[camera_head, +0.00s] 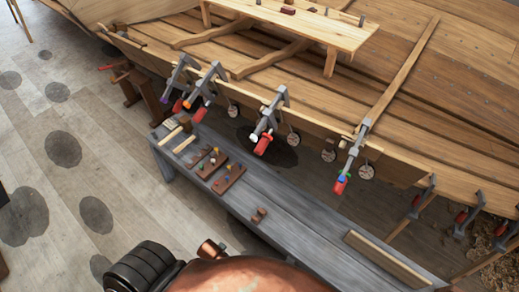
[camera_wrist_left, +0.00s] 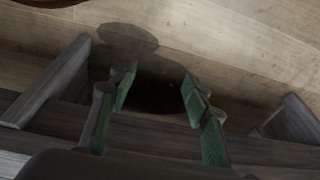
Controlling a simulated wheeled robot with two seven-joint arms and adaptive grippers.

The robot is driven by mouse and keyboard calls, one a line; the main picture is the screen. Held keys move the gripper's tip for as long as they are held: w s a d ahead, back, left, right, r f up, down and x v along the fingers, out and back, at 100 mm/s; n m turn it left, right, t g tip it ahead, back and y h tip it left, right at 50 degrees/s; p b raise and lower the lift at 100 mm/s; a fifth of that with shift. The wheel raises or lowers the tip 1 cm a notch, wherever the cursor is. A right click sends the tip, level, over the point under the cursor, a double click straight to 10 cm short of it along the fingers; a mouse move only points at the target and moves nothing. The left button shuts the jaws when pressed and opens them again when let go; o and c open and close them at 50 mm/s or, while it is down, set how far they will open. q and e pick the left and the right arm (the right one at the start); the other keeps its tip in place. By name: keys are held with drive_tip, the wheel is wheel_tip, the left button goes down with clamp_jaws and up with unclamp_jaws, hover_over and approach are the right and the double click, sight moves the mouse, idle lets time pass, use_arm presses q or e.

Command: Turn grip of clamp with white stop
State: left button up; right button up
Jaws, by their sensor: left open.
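Several grey clamps hang on the hull's plank edge in the head view. The clamp with a white stop (camera_head: 268,116) is the middle one, with a white piece at its lower left end and a red grip (camera_head: 263,145) hanging below. My left gripper (camera_wrist_left: 160,75) shows in the left wrist view, with two green-padded fingers spread apart and nothing between them. No clamp shows in that view, and the gripper itself is not visible in the head view. My right gripper is in neither view.
Other clamps hang left (camera_head: 207,80) and right (camera_head: 356,150), with differently coloured stops. A grey bench (camera_head: 290,222) below carries small trays (camera_head: 228,179), blocks and a long wooden strip (camera_head: 388,258). A plank platform (camera_head: 300,22) stands inside the hull. Floor at left is open.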

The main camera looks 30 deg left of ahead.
use_arm(q)
drive_tip(key=w+r+t, duration=0.1)
drive_tip(key=w+r, duration=0.1)
drive_tip(key=r, duration=0.6)
drive_tip(key=w+r, duration=0.2)
drive_tip(key=r, duration=0.5)
drive_tip(key=t+y, duration=0.1)
drive_tip(key=t, duration=1.4)
approach(257, 153)
drive_tip(key=w, duration=0.4)
drive_tip(key=shift+w+a, duration=0.2)
drive_tip(key=shift+w, duration=0.6)
drive_tip(key=w, duration=0.6)
drive_tip(key=shift+w+a+b, duration=0.3)
drive_tip(key=shift+c, duration=0.3)
